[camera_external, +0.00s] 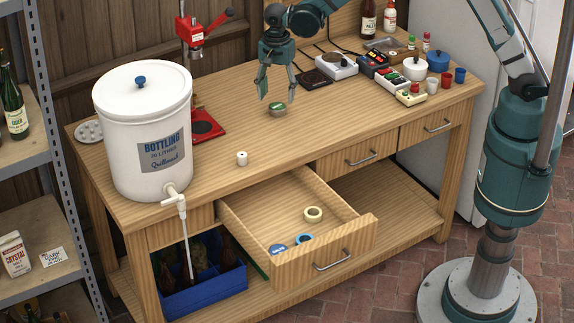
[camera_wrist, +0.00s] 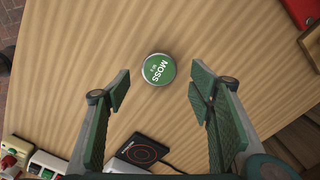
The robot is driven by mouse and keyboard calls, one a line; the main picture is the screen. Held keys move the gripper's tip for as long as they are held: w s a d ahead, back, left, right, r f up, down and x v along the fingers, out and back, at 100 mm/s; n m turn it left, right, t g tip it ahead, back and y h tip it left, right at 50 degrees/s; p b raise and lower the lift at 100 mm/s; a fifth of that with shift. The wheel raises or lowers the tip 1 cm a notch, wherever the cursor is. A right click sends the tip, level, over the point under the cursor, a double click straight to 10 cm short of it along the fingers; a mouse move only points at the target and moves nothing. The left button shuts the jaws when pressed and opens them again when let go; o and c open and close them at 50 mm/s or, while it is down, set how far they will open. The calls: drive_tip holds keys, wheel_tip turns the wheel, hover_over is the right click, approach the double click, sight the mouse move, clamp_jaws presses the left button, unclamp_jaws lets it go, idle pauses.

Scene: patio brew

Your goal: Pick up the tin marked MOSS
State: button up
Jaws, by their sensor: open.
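The tin marked MOSS (camera_wrist: 158,69) is a small round tin with a green lid and white lettering. My gripper (camera_external: 277,99) is open and points down. In the wrist view my gripper (camera_wrist: 160,85) shows one finger on each side, with the tin between and slightly beyond the fingertips. I see bare wood between the tin and each finger. Nothing is held.
A black-topped scale (camera_external: 314,79) and several devices stand to the right. A red bottle capper (camera_external: 203,125) and white bottling bucket (camera_external: 143,135) stand to the left. An open drawer (camera_external: 290,235) juts out below.

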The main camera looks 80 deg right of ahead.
sight(278, 106)
drive_tip(key=shift+s+f, duration=0.1)
drive_tip(key=shift+f, duration=2.45)
drive_tip(key=c, duration=1)
drive_tip(key=shift+r, duration=0.15)
drive_tip(key=shift+r, duration=4.85)
